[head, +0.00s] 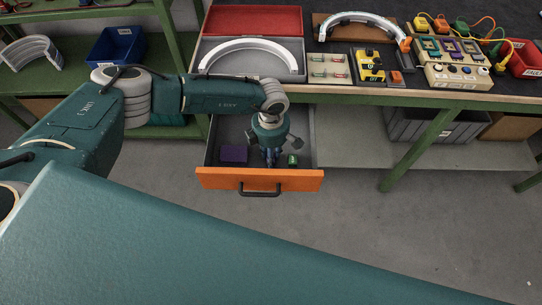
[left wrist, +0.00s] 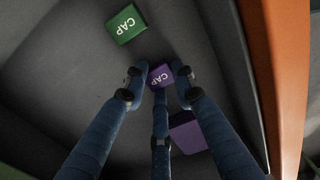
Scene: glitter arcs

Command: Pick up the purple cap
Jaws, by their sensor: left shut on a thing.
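The purple cap (left wrist: 160,77), a small block with white "CAP" lettering, sits between the fingertips of my left gripper (left wrist: 159,80) in the left wrist view. The fingers are shut on it. In the head view my left gripper (head: 270,158) reaches down into the open drawer (head: 260,180), and the purple cap cannot be made out there. A green cap (left wrist: 127,24) lies on the drawer floor, apart from the fingers; it also shows in the head view (head: 292,160). My right gripper is not in view.
A larger plain purple block (head: 234,153) lies in the drawer, close to one finger in the left wrist view (left wrist: 187,132). The drawer's orange front (head: 260,180) and grey walls surround the hand. Above is a workbench with a red case (head: 253,20) and a yellow device (head: 369,66).

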